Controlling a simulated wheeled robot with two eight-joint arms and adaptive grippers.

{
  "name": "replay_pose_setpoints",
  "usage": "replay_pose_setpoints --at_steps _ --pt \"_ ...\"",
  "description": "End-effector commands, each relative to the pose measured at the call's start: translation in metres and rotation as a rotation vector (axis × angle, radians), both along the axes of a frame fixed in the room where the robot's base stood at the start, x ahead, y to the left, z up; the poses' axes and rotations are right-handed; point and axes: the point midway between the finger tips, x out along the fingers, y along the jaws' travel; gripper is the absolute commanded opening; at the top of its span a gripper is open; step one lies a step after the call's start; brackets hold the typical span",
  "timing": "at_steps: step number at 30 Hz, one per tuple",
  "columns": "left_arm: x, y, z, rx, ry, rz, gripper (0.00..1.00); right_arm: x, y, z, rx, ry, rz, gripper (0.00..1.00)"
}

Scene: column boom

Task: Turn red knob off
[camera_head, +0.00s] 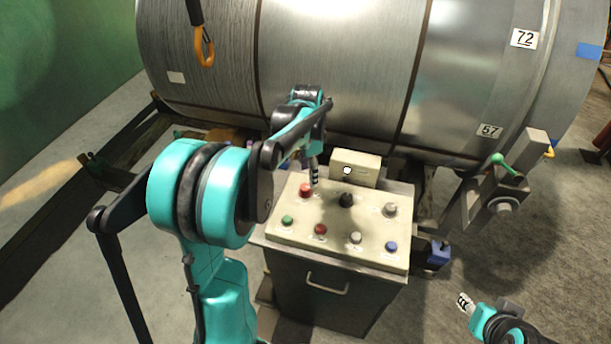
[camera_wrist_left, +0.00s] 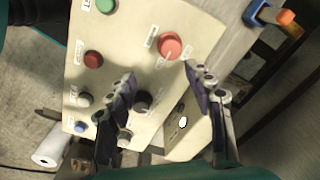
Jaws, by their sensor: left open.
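A large round red knob (camera_head: 306,189) sits at the far left of the beige control panel (camera_head: 275,236). It also shows in the left wrist view (camera_wrist_left: 171,45), with a pale label beside it. A smaller dark red button (camera_head: 320,230) is at the panel's near side, and in the wrist view (camera_wrist_left: 93,60). My left gripper (camera_head: 314,181) is above the panel, close to the large red knob. In the wrist view its two fingers (camera_wrist_left: 160,86) are apart with nothing between them, and the knob lies beyond the tips. My right gripper (camera_head: 465,303) is low at the right, away from the panel.
The panel also holds a black knob (camera_head: 346,200), a grey knob (camera_head: 391,209), and green (camera_head: 287,220), white (camera_head: 355,238) and blue (camera_head: 391,246) buttons. A small box (camera_head: 366,163) rises at its back. A large metal drum (camera_head: 330,60) stands behind.

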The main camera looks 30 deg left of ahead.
Motion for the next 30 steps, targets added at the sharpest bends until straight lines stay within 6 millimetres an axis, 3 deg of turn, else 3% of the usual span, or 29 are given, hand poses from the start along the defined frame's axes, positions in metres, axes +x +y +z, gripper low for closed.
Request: replay_pose_setpoints --at_steps 6,21,30 --pt "0.013 0.019 -0.010 -0.018 0.054 -0.069 0.53 0.000 0.000 0.011 0.000 0.000 0.000 0.40" --pt "0.012 0.018 -0.081 -0.019 0.058 -0.074 0.53 0.000 0.000 -0.011 0.000 0.000 0.000 0.40" --pt "0.012 0.018 -0.088 -0.019 0.056 -0.074 0.53 0.000 0.000 -0.012 0.000 0.000 0.000 0.40"
